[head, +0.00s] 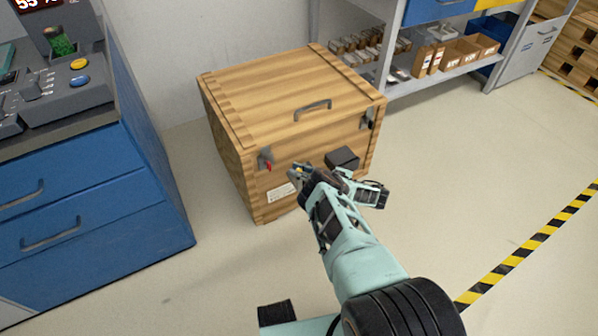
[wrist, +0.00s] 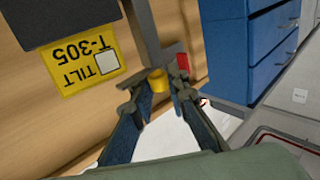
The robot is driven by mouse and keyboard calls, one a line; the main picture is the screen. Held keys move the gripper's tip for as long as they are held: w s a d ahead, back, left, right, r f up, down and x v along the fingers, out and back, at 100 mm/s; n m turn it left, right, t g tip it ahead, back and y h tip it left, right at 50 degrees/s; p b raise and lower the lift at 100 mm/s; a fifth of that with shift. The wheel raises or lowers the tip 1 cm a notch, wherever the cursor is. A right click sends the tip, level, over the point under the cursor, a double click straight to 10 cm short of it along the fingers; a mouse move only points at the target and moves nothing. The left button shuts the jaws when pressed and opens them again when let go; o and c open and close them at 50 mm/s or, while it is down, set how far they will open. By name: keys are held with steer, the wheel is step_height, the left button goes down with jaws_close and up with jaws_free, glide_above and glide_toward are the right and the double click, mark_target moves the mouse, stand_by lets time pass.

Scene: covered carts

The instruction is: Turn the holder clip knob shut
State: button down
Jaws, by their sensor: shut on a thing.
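The yellow holder clip knob (wrist: 157,79) sits at the end of a grey metal strip (wrist: 147,32) on the front of a wooden crate (head: 232,182). My gripper (wrist: 163,88) is shut on the knob, one finger on each side; the fingers partly hide it. In the head view my gripper (head: 305,171) reaches the crate's front, and only a little yellow shows there. A dark box (head: 342,158) is beside it to the right. In the wrist view a yellow label (wrist: 85,65) reading TILT T-305 appears upside down beside the strip.
The crate has a closed lid with a handle (head: 313,108) and latches at its left (head: 265,162) and right (head: 368,120); the left one has a red part. Blue drawers (head: 80,215) stand left, shelves (head: 460,62) behind right. Floor at right is clear.

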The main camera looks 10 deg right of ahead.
steer(key=shift+a+n+g+y, duration=0.1)
steer(key=shift+n+g+y, duration=0.45)
steer(key=shift+g, duration=0.25)
steer(key=c, duration=1.8)
jaws_free()
steer(key=shift+c, duration=0.2)
steer(key=shift+s+d, duration=0.15)
steer(key=shift+d, duration=0.5)
steer(key=v, duration=1)
steer(key=shift+s+d, duration=0.3)
steer(key=shift+w+r, duration=0.1)
steer(key=shift+r, duration=0.1)
